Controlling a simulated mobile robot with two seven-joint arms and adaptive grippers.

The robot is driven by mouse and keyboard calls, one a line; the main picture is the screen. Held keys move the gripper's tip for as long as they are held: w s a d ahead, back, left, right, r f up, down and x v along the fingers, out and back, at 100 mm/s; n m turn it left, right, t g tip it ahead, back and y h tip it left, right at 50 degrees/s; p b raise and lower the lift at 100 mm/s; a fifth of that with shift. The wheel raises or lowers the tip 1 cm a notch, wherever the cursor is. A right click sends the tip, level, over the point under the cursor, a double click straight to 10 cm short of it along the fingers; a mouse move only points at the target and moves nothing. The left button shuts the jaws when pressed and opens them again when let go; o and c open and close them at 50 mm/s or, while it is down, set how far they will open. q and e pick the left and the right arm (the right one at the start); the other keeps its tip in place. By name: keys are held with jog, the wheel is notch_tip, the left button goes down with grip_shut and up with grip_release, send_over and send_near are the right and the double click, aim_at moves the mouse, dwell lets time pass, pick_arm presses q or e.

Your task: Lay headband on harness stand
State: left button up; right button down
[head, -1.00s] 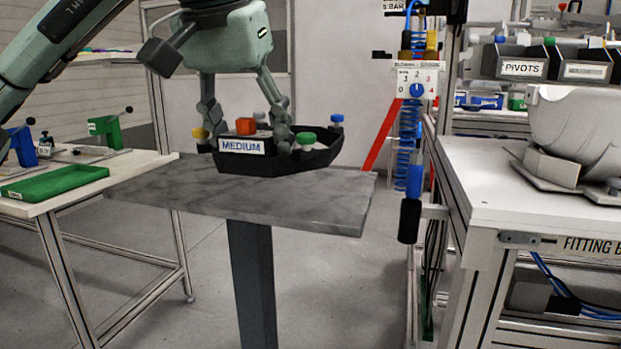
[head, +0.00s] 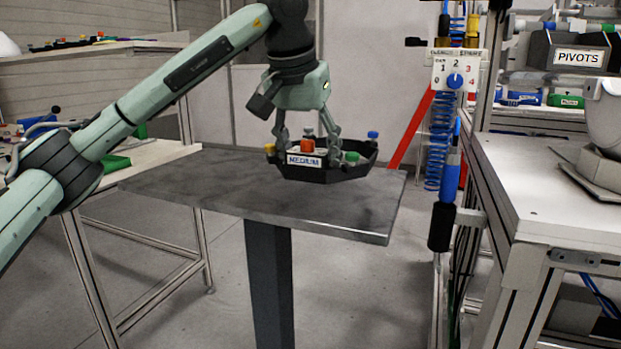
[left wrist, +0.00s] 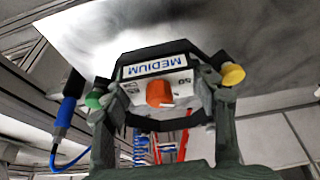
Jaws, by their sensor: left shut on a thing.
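The headband is a black angular ring (head: 345,178) with a white MEDIUM label, an orange block and coloured knobs. In the head view it is at the far part of a grey slab-topped stand (head: 220,190) on a dark post, which may be the harness stand. My left gripper (head: 307,150) is shut on the headband's labelled side from above. In the left wrist view the headband (left wrist: 157,66) sits between the two fingers. I cannot tell whether its underside touches the slab. My right gripper is not in view.
A white bench (head: 540,180) with a pale shell (head: 605,115) stands at the right, beside a blue coiled hose (head: 440,140) and a hanging tool (head: 445,205). A table with a green tray (head: 115,164) is at the left. The slab's near part is clear.

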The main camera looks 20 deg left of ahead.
aim_at(310, 201)
pick_arm(q)
notch_tip(310, 201, down, 3)
jog(key=shift+f, duration=0.6)
jog(key=o, duration=1.2)
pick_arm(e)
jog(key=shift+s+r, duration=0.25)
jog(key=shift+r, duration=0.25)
